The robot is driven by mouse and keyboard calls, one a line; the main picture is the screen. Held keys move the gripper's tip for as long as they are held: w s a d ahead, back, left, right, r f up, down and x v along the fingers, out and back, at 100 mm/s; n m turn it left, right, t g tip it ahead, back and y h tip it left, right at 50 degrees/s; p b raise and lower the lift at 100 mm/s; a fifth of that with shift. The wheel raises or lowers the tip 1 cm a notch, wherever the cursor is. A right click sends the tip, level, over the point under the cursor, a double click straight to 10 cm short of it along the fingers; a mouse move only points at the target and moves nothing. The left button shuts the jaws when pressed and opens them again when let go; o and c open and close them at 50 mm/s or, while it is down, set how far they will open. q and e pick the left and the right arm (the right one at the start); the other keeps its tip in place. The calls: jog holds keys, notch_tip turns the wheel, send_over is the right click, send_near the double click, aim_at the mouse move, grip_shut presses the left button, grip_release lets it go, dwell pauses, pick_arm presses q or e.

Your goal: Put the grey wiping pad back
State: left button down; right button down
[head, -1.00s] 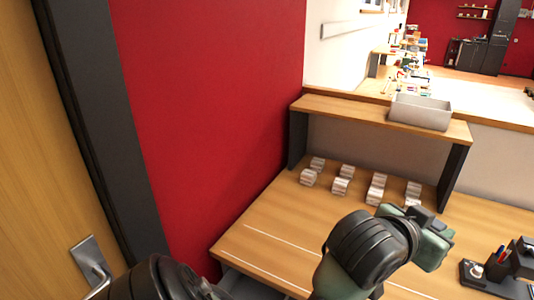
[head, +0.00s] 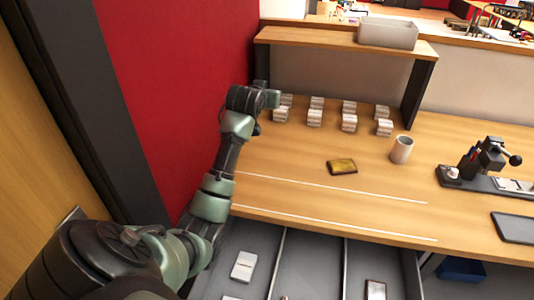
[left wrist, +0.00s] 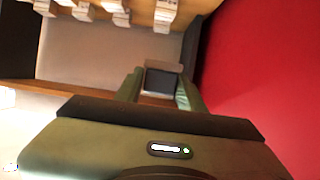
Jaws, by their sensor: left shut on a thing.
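My left gripper (head: 270,99) is at the back left of the desk, beside the rows of white blocks and near the red wall. In the left wrist view its green fingers (left wrist: 160,88) are shut on a small dark grey block with a paler brownish-grey edge (left wrist: 161,82), which looks like the grey wiping pad. In the head view the pad cannot be made out at the gripper. My right gripper is not in view.
White blocks (head: 314,118) stand in two rows under a wooden shelf (head: 300,37) bearing a grey bin (head: 388,34). A brass-coloured plate (head: 342,166), a grey cup (head: 401,149) and a black device (head: 486,160) are on the desk. An open drawer (head: 313,265) lies below.

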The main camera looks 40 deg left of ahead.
aim_at(267, 153)
pick_arm(q)
notch_tip(267, 153, down, 20)
jog(key=shift+a+r+p, duration=0.1)
jog(key=shift+p, duration=0.45)
jog(key=shift+s, duration=0.1)
jog(key=shift+f, duration=0.25)
jog(key=c, duration=0.9)
grip_release()
jog(key=shift+o, duration=0.2)
jog(key=shift+r, duration=0.1)
jog(key=shift+r, duration=0.25)
jog(key=shift+s, duration=0.25)
jog(key=v, duration=1.1)
jog(key=shift+s+d+r, duration=0.1)
jog(key=shift+s+d, duration=0.05)
jog(key=shift+d, duration=0.05)
